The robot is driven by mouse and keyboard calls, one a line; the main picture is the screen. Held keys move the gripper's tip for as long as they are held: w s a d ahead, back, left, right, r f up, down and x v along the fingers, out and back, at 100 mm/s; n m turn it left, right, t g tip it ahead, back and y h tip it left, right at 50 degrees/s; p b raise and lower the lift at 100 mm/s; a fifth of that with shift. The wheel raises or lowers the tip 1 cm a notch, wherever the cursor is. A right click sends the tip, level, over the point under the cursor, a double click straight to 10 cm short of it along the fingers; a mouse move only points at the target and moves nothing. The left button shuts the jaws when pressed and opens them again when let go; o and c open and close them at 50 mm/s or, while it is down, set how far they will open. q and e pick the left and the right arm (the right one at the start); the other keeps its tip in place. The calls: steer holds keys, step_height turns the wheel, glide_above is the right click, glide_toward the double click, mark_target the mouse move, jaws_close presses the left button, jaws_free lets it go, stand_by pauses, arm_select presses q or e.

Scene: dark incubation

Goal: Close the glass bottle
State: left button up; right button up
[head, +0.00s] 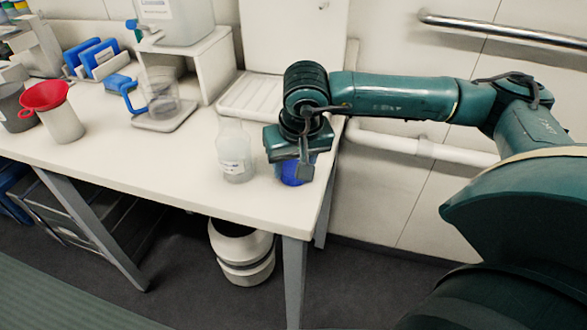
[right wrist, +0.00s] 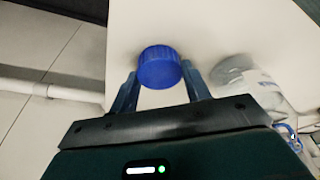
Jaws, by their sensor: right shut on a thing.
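A clear glass bottle (head: 235,155) with a pale label stands upright near the right end of the white table, and no cap shows on its neck. It also shows in the right wrist view (right wrist: 238,75), to the right of my gripper. My right gripper (head: 292,170) is just right of the bottle. It is shut on a blue screw cap (head: 291,172). In the right wrist view the cap (right wrist: 160,68) sits between the two fingertips (right wrist: 159,80). I cannot tell whether the cap touches the table. My left gripper is not in view.
The white table (head: 185,180) has free room left of the bottle. A jug with a blue handle (head: 160,90) stands on a scale (head: 165,120) behind. A white tray (head: 250,97) lies behind the bottle.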

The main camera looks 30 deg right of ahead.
mark_target(294, 169)
step_height(294, 169, up, 10)
stand_by(0.6)
